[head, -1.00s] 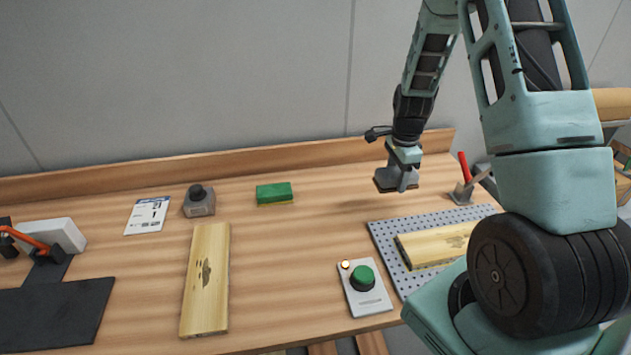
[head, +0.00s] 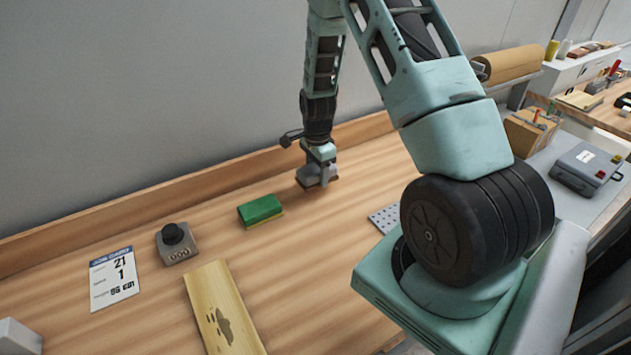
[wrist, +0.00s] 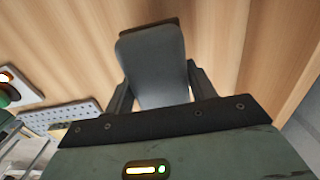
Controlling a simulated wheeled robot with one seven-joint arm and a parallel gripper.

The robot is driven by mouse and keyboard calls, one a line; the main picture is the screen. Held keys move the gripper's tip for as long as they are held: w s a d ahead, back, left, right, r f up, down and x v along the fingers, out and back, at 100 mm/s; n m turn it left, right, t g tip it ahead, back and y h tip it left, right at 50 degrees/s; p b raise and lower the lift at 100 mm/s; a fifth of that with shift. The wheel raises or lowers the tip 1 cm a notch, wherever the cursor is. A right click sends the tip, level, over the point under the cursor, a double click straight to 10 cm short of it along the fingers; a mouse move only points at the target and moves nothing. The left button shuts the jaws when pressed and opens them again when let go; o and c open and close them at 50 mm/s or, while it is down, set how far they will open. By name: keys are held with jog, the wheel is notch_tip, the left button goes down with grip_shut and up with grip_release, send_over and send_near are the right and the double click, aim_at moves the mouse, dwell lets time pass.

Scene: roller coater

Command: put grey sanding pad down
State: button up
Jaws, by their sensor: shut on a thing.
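My gripper (head: 320,170) is shut on the grey sanding pad (wrist: 152,62). In the wrist view the pad is a grey block with rounded corners and a dark brown edge along its far side, between my two fingers. In the head view the pad is small and partly hidden by my gripper. It is low over the wooden bench (head: 160,215), right of the green sponge-like block (head: 261,210). I cannot tell whether its underside touches the bench.
A grey block with a black knob (head: 177,243), a white card (head: 113,278) and a wooden plank (head: 222,310) lie to the left. A perforated plate (head: 386,217) is to the right, partly hidden by my arm. Bare bench surrounds the pad.

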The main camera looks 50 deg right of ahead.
aim_at(317, 192)
jog(key=shift+f+p, duration=0.65)
jog(key=shift+f, duration=1.65)
jog(key=shift+f, duration=0.1)
jog(key=shift+f, duration=0.15)
jog(key=o, duration=1.3)
